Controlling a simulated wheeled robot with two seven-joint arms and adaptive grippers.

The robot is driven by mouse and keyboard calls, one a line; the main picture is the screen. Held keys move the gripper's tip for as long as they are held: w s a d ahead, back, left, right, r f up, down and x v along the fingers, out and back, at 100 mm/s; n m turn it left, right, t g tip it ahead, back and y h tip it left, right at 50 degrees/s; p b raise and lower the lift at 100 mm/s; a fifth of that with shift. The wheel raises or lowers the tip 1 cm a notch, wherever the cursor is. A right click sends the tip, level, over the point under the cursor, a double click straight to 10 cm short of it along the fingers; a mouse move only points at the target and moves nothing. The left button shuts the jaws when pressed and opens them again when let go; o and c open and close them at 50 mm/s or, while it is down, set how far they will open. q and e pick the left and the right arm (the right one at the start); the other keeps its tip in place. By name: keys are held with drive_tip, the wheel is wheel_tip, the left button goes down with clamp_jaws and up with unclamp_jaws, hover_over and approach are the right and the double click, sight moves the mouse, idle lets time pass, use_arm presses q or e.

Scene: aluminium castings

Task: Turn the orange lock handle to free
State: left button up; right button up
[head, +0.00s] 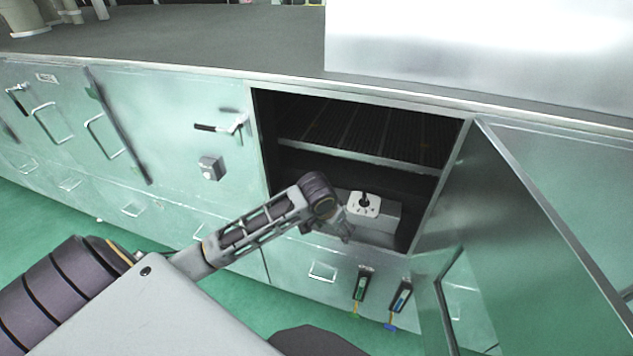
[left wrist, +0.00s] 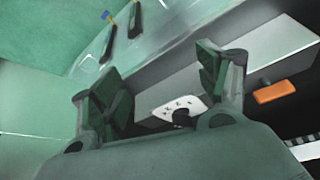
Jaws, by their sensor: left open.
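The orange lock handle (left wrist: 275,92) shows in the left wrist view as a short orange bar on a dark mount, right of my gripper. In the head view I cannot make it out. My left gripper (left wrist: 163,88) is open and empty, with the handle outside its fingers and apart from them. In the head view the left gripper (head: 345,228) is at the open cabinet, beside a grey box, partly hidden by my wrist. A white plate (head: 361,204) with a black knob sits on that box; the plate (left wrist: 178,107) also shows between the fingers. My right gripper is not in view.
The cabinet door (head: 500,230) stands open at the right. A dark slatted shelf (head: 360,135) crosses the cabinet above the box. Two tools, one green (head: 361,284) and one blue (head: 401,297), hang on the front below. Open green floor lies in front.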

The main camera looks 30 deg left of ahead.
use_arm(q)
drive_tip(key=w+a+r+n, duration=0.2)
drive_tip(key=w+a+r, duration=0.2)
drive_tip(key=a+r, duration=0.2)
drive_tip(key=w+a+r+n+y, duration=0.1)
drive_tip(key=w+a+r+n, duration=0.1)
drive_tip(key=w+a+r, duration=0.3)
drive_tip(key=a+r, duration=0.1)
drive_tip(key=a, duration=0.2)
drive_tip(key=shift+w+a+y, duration=0.25)
drive_tip(key=shift+w+y, duration=0.05)
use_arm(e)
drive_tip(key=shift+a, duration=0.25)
use_arm(q)
drive_tip(key=shift+r, duration=0.1)
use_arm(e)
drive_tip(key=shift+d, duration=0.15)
use_arm(q)
drive_tip(key=p+x, duration=0.1)
drive_tip(key=x, duration=1)
drive_tip(key=shift+w+f+p, duration=0.25)
drive_tip(key=shift+f+p, duration=0.1)
drive_tip(key=shift+p, duration=0.05)
drive_tip(key=shift+x, duration=1)
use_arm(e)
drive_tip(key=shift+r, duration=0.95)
